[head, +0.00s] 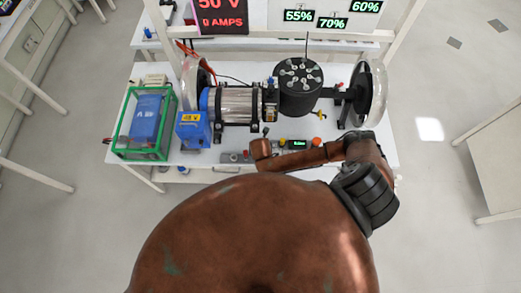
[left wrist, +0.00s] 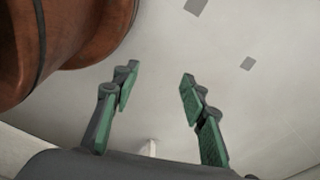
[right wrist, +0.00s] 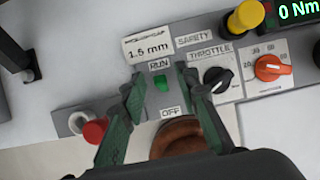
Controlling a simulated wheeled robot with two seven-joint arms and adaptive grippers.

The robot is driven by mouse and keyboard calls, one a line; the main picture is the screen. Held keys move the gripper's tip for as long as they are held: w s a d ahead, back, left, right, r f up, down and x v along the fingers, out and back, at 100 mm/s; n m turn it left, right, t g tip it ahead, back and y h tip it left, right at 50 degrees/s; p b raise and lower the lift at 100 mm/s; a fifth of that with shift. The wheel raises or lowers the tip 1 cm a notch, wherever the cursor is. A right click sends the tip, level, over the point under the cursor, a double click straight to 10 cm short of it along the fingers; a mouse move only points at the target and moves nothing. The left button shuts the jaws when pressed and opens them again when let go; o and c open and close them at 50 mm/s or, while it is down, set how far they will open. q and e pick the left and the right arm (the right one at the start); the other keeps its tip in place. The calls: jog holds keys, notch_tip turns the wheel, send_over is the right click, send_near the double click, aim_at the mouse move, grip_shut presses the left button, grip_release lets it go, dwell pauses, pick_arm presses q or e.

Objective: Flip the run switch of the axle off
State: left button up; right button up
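In the right wrist view the run switch (right wrist: 162,83) is a small green piece on a grey plate, just below the word RUN and above the word OFF. My right gripper (right wrist: 163,98) is open, with one green finger on each side of the switch plate. I cannot tell whether a finger touches the switch. In the head view my right arm reaches over the control panel (head: 234,157) in front of the axle assembly (head: 240,106); the switch cannot be made out there. My left gripper (left wrist: 155,85) is open and empty above bare floor.
A blue box (head: 193,130) and a green-framed case (head: 146,122) stand left on the table (head: 375,143).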

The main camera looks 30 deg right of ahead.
grip_shut()
pick_arm(q)
jog(key=shift+s+f, duration=0.1)
jog(key=shift+s, duration=0.9)
